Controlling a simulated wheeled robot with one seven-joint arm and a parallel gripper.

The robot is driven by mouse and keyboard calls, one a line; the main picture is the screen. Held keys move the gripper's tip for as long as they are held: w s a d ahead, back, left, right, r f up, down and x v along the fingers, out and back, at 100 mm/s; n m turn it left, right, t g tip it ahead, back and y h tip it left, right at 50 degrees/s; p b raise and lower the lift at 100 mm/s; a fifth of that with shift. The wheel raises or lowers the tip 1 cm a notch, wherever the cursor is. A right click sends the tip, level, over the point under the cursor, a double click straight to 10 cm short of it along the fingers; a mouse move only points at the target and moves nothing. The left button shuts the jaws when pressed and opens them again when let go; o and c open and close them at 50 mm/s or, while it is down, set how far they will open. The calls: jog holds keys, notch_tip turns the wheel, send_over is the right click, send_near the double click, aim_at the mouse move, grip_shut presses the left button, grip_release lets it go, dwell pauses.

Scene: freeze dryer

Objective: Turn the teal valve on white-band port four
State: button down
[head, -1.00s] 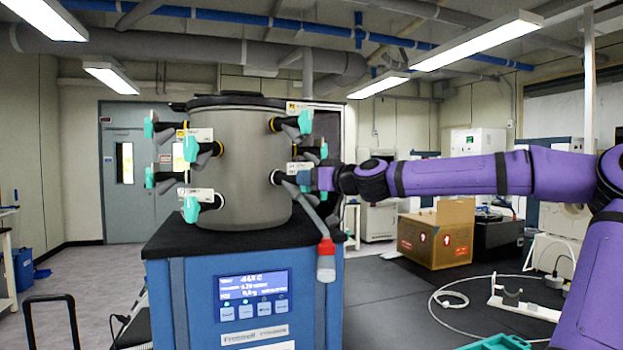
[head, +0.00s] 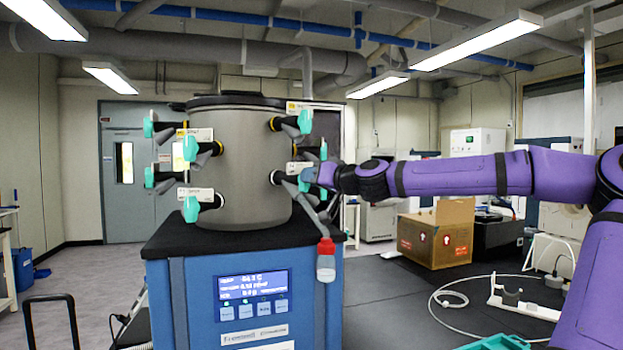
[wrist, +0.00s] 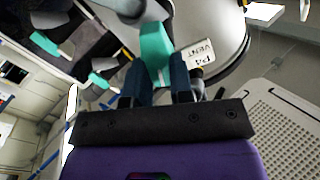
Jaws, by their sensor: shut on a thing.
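The grey drum of the freeze dryer (head: 243,170) carries several ports with teal valves. My gripper (head: 310,176) is at the right-hand lower port and covers part of its valve. In the wrist view, my gripper (wrist: 160,85) is shut on a teal valve handle (wrist: 155,52), one dark finger on each side of it. A white label reading "P4 VENT" (wrist: 197,58) is right beside the handle. A flask with a red cap (head: 326,262) hangs below this port on a grey tube.
Other teal valves stick out nearby, such as one at the upper right (head: 305,121) and one at the lower left (head: 191,208). The blue cabinet (head: 200,305) with a lit display stands under the drum.

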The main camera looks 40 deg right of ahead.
jog(key=m, duration=0.4)
jog(key=shift+d+m, duration=0.2)
jog(key=shift+m, duration=0.1)
jog(key=shift+f+m, duration=0.15)
jog(key=shift+m, duration=1.45)
jog(key=shift+d, duration=0.1)
jog(key=c, duration=1)
grip_release()
jog(key=v, duration=1)
jog(key=shift+s, duration=0.35)
